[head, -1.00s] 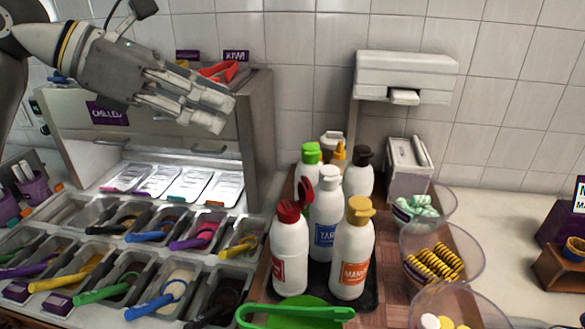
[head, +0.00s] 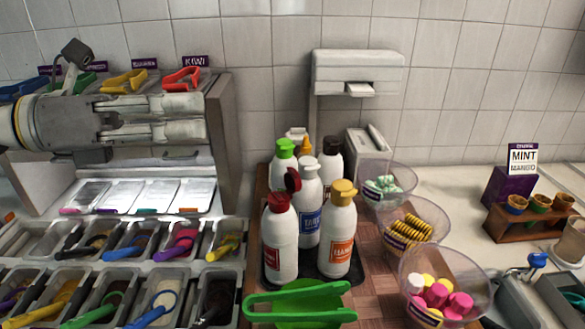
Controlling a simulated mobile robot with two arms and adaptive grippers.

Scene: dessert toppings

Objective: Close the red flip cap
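A white squeeze bottle (head: 283,245) with a red cap (head: 279,203) stands upright at the front left of a bottle group in the head view. A dark red lid piece (head: 292,180) stands up behind that cap, tilted open; it overlaps the white-capped bottle behind. My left gripper (head: 204,117) is to the upper left of the bottles, in front of the metal topping cabinet, its fingers pointing right. Its two fingers are apart with nothing between them, and it touches no bottle. My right gripper is out of view.
Bottles with yellow (head: 343,191), white (head: 307,166), green (head: 286,148) and black caps crowd around the red one on a dark tray. Green tongs (head: 300,290) lie in front. Clear bowls (head: 445,275) of sweets stand right; topping bins (head: 160,300) fill the lower left.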

